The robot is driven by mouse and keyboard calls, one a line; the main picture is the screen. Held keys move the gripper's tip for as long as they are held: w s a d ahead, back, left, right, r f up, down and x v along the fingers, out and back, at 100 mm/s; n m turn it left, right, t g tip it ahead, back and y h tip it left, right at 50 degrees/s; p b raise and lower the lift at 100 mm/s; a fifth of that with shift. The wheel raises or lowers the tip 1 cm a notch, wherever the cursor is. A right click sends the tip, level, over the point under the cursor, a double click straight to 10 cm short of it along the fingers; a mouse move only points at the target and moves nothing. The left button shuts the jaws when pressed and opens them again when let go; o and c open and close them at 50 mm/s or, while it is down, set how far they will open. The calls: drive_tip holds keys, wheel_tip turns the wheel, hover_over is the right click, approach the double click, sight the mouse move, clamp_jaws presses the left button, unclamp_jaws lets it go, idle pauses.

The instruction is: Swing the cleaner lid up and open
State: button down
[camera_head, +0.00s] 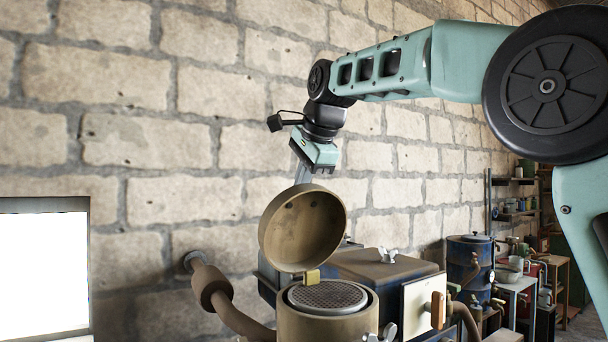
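The round tan cleaner lid (303,230) stands tilted up on edge, its hollow inside facing the camera. It is above the back rim of the cylindrical cleaner body (322,325), at a small brass-coloured hinge (312,275). The cleaner's mouth is uncovered and shows a round mesh element (327,296). My gripper (304,176) points down at the lid's upper edge from above. Its fingertips are partly hidden behind the lid, so neither contact nor finger opening can be made out.
A brown engine housing (375,265) with wing nuts stands behind and right of the cleaner. A pipe (235,315) curves at the left. A stone wall (150,150) is close behind. A barrel (468,262) and cluttered tables are at the far right.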

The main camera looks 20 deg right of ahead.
drive_tip(key=p, duration=0.1)
drive_tip(key=w+p, duration=0.1)
drive_tip(key=p, duration=0.1)
drive_tip(key=shift+a+r, duration=0.15)
drive_tip(key=shift+r, duration=0.2)
drive_tip(key=w+p, duration=0.1)
drive_tip(key=p, duration=0.1)
drive_tip(key=g+p, duration=0.1)
drive_tip(key=p, duration=0.1)
drive_tip(key=shift+w+a+f, duration=0.1)
drive_tip(key=shift+w+a, duration=0.05)
drive_tip(key=shift+w, duration=0.2)
drive_tip(key=w+a+f+p, duration=0.1)
drive_tip(key=w+f+p, duration=0.1)
drive_tip(key=w+p, duration=0.2)
drive_tip(key=shift+w+f, duration=0.3)
drive_tip(key=shift+w, duration=0.6)
